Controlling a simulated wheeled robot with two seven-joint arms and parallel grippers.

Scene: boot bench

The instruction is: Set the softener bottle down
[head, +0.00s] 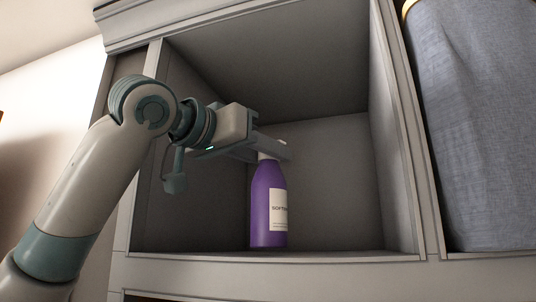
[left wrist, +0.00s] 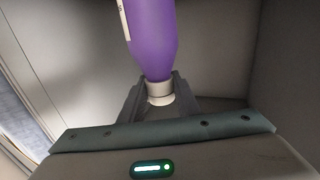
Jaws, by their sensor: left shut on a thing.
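The softener bottle (head: 268,215) is purple with a white label and stands upright in the grey open cubby (head: 338,180). Its base appears to be at the cubby floor, but I cannot tell for sure whether it touches. My left gripper (head: 272,150) reaches in from the left and is shut on the bottle's neck, near the cap. In the left wrist view the white neck (left wrist: 160,92) sits between the fingers, and the purple body (left wrist: 152,40) extends away from them. My right gripper is not in view.
The cubby's left wall (head: 205,195), right wall (head: 392,130) and ceiling (head: 270,45) surround the arm's end. The cubby floor to the right of the bottle is clear. A blue-grey cloth item (head: 475,120) fills the compartment at the right.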

